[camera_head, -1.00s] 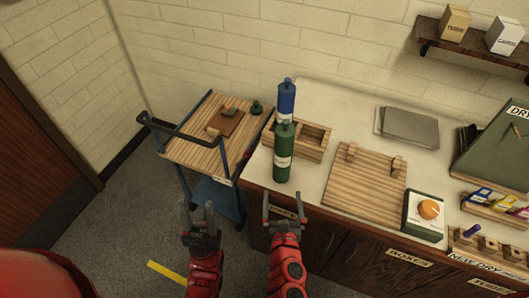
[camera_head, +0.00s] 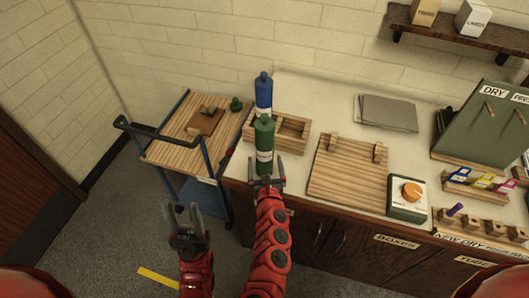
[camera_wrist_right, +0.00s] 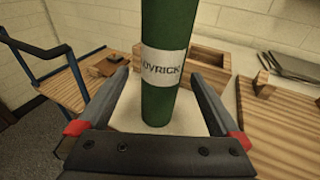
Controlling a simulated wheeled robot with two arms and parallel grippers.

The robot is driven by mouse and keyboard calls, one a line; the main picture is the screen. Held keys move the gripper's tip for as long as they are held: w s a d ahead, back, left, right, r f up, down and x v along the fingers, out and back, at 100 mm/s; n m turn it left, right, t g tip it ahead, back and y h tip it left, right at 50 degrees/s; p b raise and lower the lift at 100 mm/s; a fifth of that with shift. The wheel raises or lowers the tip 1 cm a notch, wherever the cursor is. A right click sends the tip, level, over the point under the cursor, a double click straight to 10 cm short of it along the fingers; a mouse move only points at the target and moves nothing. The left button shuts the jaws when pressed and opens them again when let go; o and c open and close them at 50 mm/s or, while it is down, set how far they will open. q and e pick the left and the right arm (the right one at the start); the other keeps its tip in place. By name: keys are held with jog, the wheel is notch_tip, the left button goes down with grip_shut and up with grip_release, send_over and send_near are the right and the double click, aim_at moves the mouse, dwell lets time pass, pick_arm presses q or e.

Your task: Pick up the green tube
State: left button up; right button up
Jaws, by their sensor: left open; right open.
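The green tube (camera_head: 264,140) stands upright on the counter near its front left edge, with a white label around its middle. It also fills the centre of the right wrist view (camera_wrist_right: 165,80), where the label reads "UVRICK". My right gripper (camera_head: 266,181) is open at the front of the tube's lower part. In the right wrist view its fingers (camera_wrist_right: 166,90) spread to either side of the tube, with gaps on both sides. My left gripper (camera_head: 184,212) is open and empty, below and left of the counter, over the floor.
A blue tube (camera_head: 264,92) stands just behind the green tube, beside a wooden compartment box (camera_head: 290,148). A wooden board (camera_head: 345,178) and a box with an orange dial (camera_head: 408,197) lie to the right. A wooden-topped cart (camera_head: 172,153) stands to the left.

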aim_at(266, 158)
jog(key=w, duration=0.3)
jog(key=shift+w+f, duration=0.1)
jog(key=shift+w, duration=0.3)
jog(key=shift+w+a+f, duration=0.1)
jog(key=shift+w+f, duration=0.1)
jog(key=shift+w, duration=0.35)
jog(key=c, duration=1.5)
jog(key=shift+p, duration=0.3)
